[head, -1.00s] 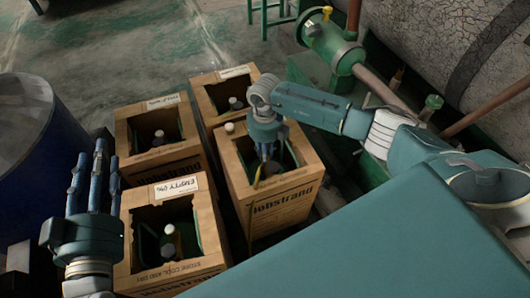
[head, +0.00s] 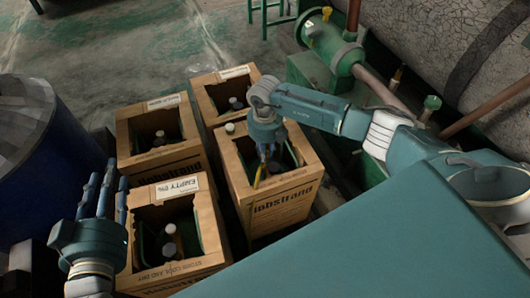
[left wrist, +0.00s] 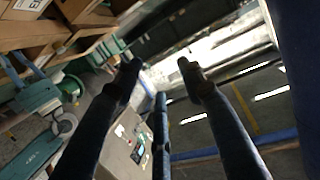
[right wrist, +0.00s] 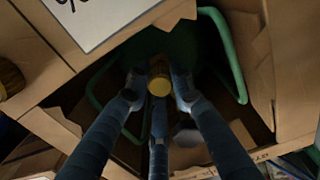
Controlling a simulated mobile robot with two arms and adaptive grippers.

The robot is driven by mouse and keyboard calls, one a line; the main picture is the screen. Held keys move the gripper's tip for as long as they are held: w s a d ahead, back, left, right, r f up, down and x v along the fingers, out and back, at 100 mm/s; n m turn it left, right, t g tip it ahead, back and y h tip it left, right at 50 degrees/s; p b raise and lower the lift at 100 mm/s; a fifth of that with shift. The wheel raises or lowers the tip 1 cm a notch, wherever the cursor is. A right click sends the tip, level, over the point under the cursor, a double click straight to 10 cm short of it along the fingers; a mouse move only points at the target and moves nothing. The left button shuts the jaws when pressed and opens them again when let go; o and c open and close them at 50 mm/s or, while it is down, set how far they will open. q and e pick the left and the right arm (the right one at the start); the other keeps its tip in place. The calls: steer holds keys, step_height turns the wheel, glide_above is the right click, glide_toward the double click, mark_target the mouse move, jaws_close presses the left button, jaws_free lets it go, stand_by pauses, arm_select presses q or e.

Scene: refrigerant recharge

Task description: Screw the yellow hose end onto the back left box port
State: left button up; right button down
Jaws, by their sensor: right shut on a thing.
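The yellow hose end (right wrist: 159,84) is between the fingers of my right gripper (right wrist: 158,97) in the right wrist view. In the head view, my right gripper (head: 268,158) is shut on it over the opening of the front right box, and a yellow piece (head: 258,177) shows below the fingers. The back left box (head: 190,148) stands to the left; its port (head: 158,137) shows in the dark opening, apart from my right gripper. My left gripper (head: 106,190) is open and empty, left of the front left box. The hose's run is hidden.
The front left box (head: 207,225) bears an "EMPTY 0%" label (head: 176,187). A back right box (head: 205,100) stands behind the front right box (head: 285,205). A blue drum (head: 60,170) is at left; green pipework (head: 335,50) and a large tank (head: 420,35) are at right.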

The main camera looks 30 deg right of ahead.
steer(key=shift+m, duration=0.4)
steer(key=shift+s+f+m+p, duration=0.1)
steer(key=shift+m+p, duration=0.3)
steer(key=shift+p, duration=0.05)
arm_select(q)
step_height(320, 180, down, 5)
steer(key=s+a+g, duration=0.1)
steer(key=s+g, duration=0.1)
steer(key=shift+s+f+g+y, duration=0.2)
steer(key=shift+s+g+y, duration=0.1)
steer(key=shift+y, duration=0.1)
steer(key=shift+w+a, duration=0.1)
arm_select(e)
steer(key=shift+m+p, duration=0.45)
steer(key=shift+m, duration=0.65)
arm_select(q)
steer(key=s+a+f+g+y, duration=0.1)
steer(key=s+f+g, duration=0.2)
steer(key=s+f, duration=0.1)
steer(key=s+a+f+g+p, duration=0.1)
steer(key=s+a+f+g, duration=0.1)
steer(key=s+f, duration=0.2)
steer(key=shift+s+a+f+g+y, duration=0.15)
steer(key=shift+s+a+g+y, duration=0.2)
steer(key=shift+s, duration=0.4)
arm_select(e)
steer(key=shift+m, duration=0.7)
